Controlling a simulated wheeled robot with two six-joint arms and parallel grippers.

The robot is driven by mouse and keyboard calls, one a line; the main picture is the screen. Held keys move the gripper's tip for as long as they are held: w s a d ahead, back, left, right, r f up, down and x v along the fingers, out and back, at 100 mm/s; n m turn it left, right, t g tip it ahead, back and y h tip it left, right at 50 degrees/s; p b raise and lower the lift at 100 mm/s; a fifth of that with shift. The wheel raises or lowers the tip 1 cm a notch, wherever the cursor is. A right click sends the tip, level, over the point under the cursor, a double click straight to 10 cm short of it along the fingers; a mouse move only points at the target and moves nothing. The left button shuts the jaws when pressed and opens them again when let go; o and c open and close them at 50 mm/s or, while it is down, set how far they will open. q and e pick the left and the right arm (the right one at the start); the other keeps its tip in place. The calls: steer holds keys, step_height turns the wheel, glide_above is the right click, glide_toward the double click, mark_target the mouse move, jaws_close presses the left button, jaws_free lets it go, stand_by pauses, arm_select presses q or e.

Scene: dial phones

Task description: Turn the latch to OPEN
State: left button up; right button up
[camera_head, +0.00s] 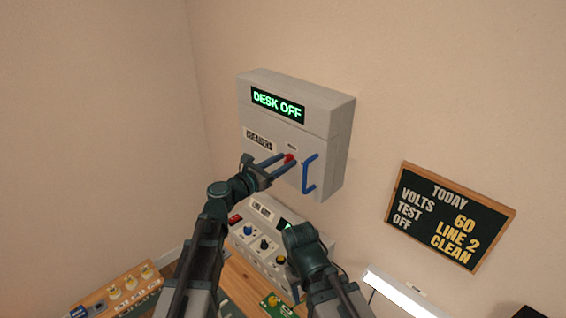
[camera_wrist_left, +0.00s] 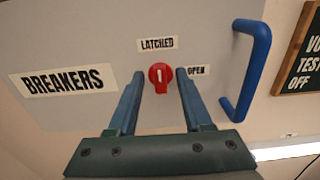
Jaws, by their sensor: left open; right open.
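The latch is a red round knob (camera_wrist_left: 160,76) with a white mark, on the face of a grey wall box (camera_head: 320,123). The white mark stands upright, towards the "LATCHED" label (camera_wrist_left: 157,44); the "OPEN" label (camera_wrist_left: 197,70) is to its right. In the head view the knob (camera_head: 289,158) shows at the left gripper's tips. My left gripper (camera_head: 283,161) is open, its two blue fingers on either side of the knob in the left wrist view (camera_wrist_left: 160,84). I cannot tell whether they touch it. My right arm is low in the head view; its gripper fingers are not visible.
A blue handle (camera_head: 309,174) sticks out right of the latch. The box display (camera_head: 278,105) reads "DESK OFF". A control panel with knobs (camera_head: 262,244) stands below, partly behind my arms. A framed board (camera_head: 449,216) hangs at right. Bare wall lies left of the box.

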arm_select(q)
jaws_close()
stand_by(0.3)
steer(key=m, duration=0.4)
steer(key=shift+d+m, duration=0.1)
steer(key=shift+m, duration=0.3)
steer(key=m, duration=0.4)
steer(key=shift+m, duration=0.3)
steer(key=m, duration=0.4)
steer(key=shift+s+f, duration=0.1)
steer(key=shift+d+f+m, duration=0.1)
steer(key=shift+m, duration=2.2)
